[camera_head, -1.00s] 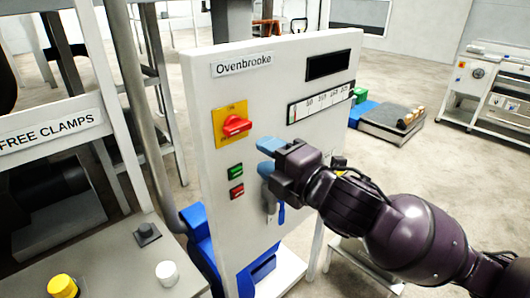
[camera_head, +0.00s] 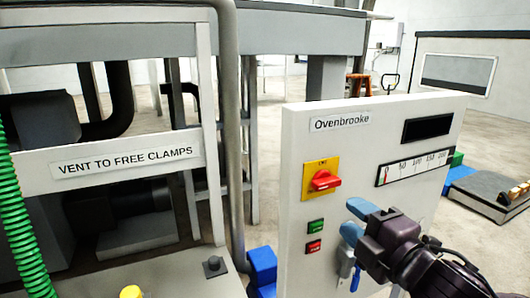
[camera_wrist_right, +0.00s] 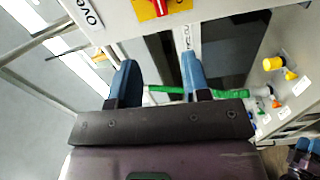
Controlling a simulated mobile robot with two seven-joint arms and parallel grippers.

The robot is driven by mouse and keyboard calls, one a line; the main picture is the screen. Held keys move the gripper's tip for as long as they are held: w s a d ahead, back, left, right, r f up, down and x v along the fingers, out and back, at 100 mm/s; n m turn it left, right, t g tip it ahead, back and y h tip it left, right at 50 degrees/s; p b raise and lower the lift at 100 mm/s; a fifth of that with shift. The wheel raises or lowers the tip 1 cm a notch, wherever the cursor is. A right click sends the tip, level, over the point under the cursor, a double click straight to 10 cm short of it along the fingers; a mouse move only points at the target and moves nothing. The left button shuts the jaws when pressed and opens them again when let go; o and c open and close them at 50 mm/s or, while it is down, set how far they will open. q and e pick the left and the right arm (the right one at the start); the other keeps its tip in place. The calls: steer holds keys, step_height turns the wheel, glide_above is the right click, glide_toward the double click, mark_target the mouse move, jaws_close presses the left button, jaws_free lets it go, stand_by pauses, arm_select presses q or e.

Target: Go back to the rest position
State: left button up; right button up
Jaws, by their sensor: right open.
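My right gripper (camera_head: 355,221) is in front of the Ovenbrooke control panel (camera_head: 400,150), at its lower middle in the head view. Its two blue fingers are apart, with nothing between them; they also show in the right wrist view (camera_wrist_right: 158,82). I cannot tell whether they touch the panel face. A red rotary switch on a yellow plate (camera_head: 322,180) is up and left of the gripper. Green (camera_head: 316,227) and red (camera_head: 314,246) buttons sit below the switch.
A frame labelled VENT TO FREE CLAMPS (camera_head: 125,163) stands left of the panel, with a green coiled hose (camera_head: 22,225) at far left. A grey-topped platform (camera_head: 487,198) is at the right. Open floor (camera_head: 490,130) lies behind the panel.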

steer(key=w+d+f+m+h+b, duration=0.1)
steer(key=d+f+m, duration=0.2)
steer(key=f+m, duration=0.6)
steer(key=w+d+f+m+h, duration=0.25)
steer(key=f+m, duration=0.25)
steer(key=f, duration=0.8)
arm_select(q)
steer(key=shift+w+d+f+b, duration=0.1)
steer(key=shift+w+f+b, duration=0.55)
steer(key=shift+b, duration=0.35)
arm_select(e)
steer(key=s+d+f+m+g+h, duration=0.1)
steer(key=s+d+f+m+g, duration=0.1)
steer(key=s+f, duration=0.7)
steer(key=s+d+f+m+g+h, duration=0.2)
steer(key=s+f+m+g, duration=0.1)
steer(key=s+f, duration=0.6)
step_height(320, 180, down, 4)
steer(key=shift+s+d+r+m, duration=0.15)
steer(key=shift+s+r+m, duration=0.05)
steer(key=shift+m, duration=0.6)
arm_select(q)
steer(key=shift+s, duration=0.1)
